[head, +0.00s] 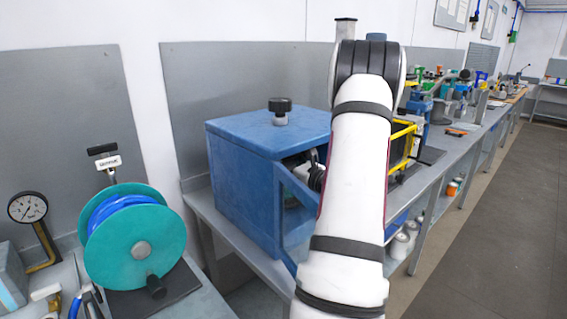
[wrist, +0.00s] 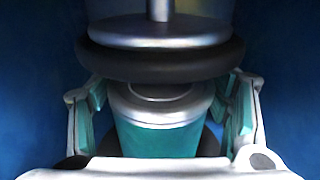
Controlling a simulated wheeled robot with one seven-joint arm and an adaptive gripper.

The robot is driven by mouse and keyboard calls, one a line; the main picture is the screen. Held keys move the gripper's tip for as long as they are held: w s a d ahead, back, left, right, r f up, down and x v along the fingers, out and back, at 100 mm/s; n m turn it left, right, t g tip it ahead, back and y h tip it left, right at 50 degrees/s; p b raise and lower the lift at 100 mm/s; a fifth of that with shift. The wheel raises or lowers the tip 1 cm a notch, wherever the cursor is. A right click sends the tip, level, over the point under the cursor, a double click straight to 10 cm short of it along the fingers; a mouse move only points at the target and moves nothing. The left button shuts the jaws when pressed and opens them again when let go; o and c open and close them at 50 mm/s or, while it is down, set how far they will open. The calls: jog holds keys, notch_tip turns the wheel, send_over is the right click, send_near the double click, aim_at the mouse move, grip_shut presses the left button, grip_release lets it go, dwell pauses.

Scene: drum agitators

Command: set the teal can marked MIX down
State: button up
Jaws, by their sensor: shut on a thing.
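The teal can (wrist: 158,140) with a pale metal lid is upright between the fingers of my gripper (wrist: 163,112) in the wrist view. My gripper is shut on it, one finger at each side. The MIX mark does not show. A round metal clamp plate (wrist: 160,32) with a black rubber ring hangs from a rod above the lid. The can is inside the blue box-shaped agitator (head: 255,180), which my arm enters through its open side. The can's base is hidden, so I cannot tell if it touches the floor.
A black knob (head: 280,105) tops the agitator. A teal reel (head: 125,235) and a pressure gauge (head: 28,207) are at the left. A yellow frame (head: 402,145) stands right of my arm. Blue walls close in around my gripper. The aisle floor (head: 480,190) is clear.

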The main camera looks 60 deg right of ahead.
dwell(0.3)
jog(key=o, duration=2)
jog(key=shift+f, duration=0.1)
jog(key=shift+c, duration=0.2)
jog(key=shift+r, duration=0.2)
jog(key=v, duration=1.2)
jog(key=shift+b, duration=0.45)
jog(key=shift+s, duration=0.1)
